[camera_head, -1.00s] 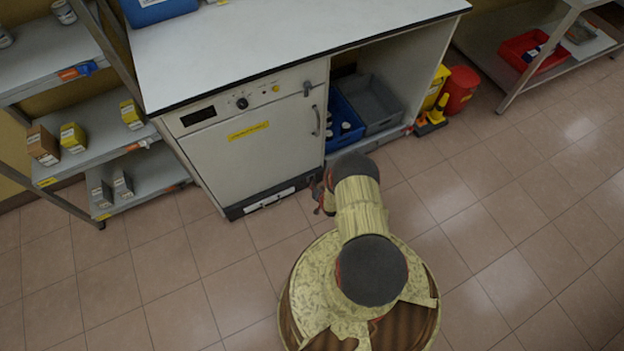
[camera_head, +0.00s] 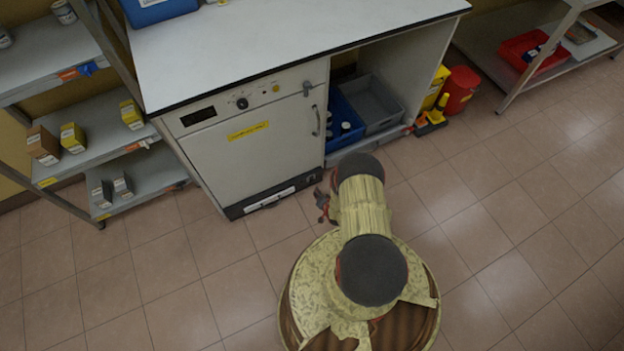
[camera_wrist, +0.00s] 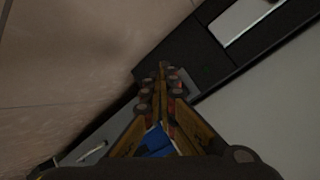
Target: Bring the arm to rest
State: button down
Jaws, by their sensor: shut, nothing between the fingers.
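My arm is folded close above my round base in the head view. My gripper (camera_head: 322,203) shows as a small reddish-dark shape at the left of the arm, over the floor in front of the white cabinet (camera_head: 262,138). The upper arm hides part of it. In the wrist view my gripper (camera_wrist: 163,66) points away from the camera with its fingertips together and nothing between them. Beyond it are the floor and the cabinet's dark bottom edge. I see no contact with the cabinet.
The white worktop (camera_head: 290,35) is at the back. Blue (camera_head: 345,128) and grey (camera_head: 374,104) bins sit in the open bay. A shelf rack (camera_head: 100,150) with small boxes stands at left. A red bin (camera_head: 461,90) stands at right. Tiled floor (camera_head: 520,230) is free at right.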

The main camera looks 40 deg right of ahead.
jog(key=shift+s+a+f, duration=0.1)
jog(key=shift+s+a, duration=0.05)
jog(key=shift+s, duration=0.45)
